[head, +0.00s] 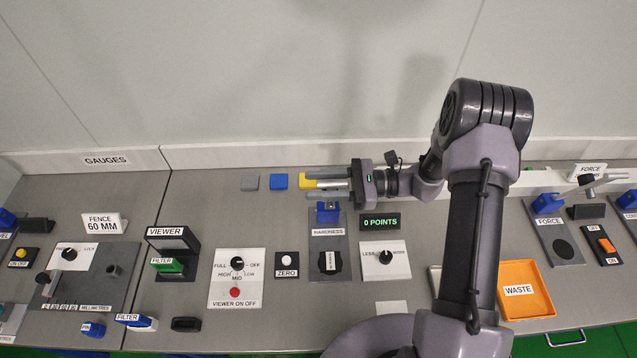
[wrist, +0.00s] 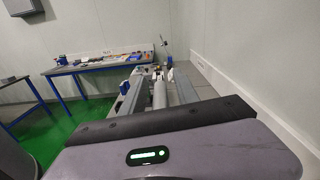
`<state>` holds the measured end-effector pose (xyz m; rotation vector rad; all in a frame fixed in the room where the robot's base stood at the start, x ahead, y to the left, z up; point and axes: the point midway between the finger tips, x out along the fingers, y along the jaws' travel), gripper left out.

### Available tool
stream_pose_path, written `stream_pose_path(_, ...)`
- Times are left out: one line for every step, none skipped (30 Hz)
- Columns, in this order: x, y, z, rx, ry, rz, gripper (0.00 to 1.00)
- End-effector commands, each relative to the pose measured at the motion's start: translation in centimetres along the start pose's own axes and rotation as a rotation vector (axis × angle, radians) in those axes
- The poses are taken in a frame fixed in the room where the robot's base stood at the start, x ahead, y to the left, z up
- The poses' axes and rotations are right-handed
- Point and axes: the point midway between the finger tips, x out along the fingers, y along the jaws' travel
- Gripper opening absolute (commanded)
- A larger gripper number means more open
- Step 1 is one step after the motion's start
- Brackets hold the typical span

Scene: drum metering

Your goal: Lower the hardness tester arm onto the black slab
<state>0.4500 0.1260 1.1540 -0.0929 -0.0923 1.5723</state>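The hardness tester (head: 341,236) is a dark grey plate marked HARDNESS in the head view. A blue block (head: 327,213) stands at its back edge. A black slab (head: 330,262) with a small white label lies on its lower part. My gripper (head: 308,184) is above and behind the tester, pointing left, with its fingers apart. A pale rod (wrist: 159,95) lies lengthwise between the fingers in the wrist view; I cannot tell whether it touches them or what it belongs to. I cannot make out the tester's arm clearly; my gripper covers that area.
Grey (head: 250,182), blue (head: 279,181) and yellow (head: 305,182) pieces sit in a row at the back. A display (head: 380,221) reads 0 POINTS, above a dial panel (head: 385,260). A ZERO button (head: 286,264) is left of the tester. An orange WASTE tray (head: 527,289) stands right.

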Motion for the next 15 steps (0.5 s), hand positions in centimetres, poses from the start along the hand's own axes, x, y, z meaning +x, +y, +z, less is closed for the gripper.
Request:
stream_pose_path(-0.02, -0.01, 0.00, 0.000, 0.000, 0.000, 0.37)
stream_pose_path(-0.02, -0.01, 0.00, 0.000, 0.000, 0.000, 0.33)
stream_pose_path(-0.03, -0.01, 0.00, 0.000, 0.000, 0.000, 0.25)
stream_pose_path(-0.03, -0.01, 0.01, 0.000, 0.000, 0.000, 0.19)
stream_pose_path(-0.03, -0.01, 0.01, 0.000, 0.000, 0.000, 0.13)
stream_pose_path(-0.04, -0.01, 0.01, 0.000, 0.000, 0.000, 0.06)
stream_pose_path(-0.04, -0.01, 0.01, 0.000, 0.000, 0.000, 0.00)
stream_pose_path(-0.04, -0.01, 0.01, 0.000, 0.000, 0.000, 0.00)
stream_pose_path(-0.04, -0.01, 0.01, 0.000, 0.000, 0.000, 0.00)
stream_pose_path(-0.04, -0.01, 0.01, 0.000, 0.000, 0.000, 0.00)
stream_pose_path(-0.05, -0.01, 0.01, 0.000, 0.000, 0.000, 0.00)
stream_pose_path(-0.05, -0.01, 0.01, 0.000, 0.000, 0.000, 0.00)
stream_pose_path(-0.05, -0.01, 0.01, 0.000, 0.000, 0.000, 0.00)
stream_pose_path(-0.05, -0.01, 0.01, 0.000, 0.000, 0.000, 0.00)
stream_pose_path(-0.05, -0.01, 0.01, 0.000, 0.000, 0.000, 0.00)
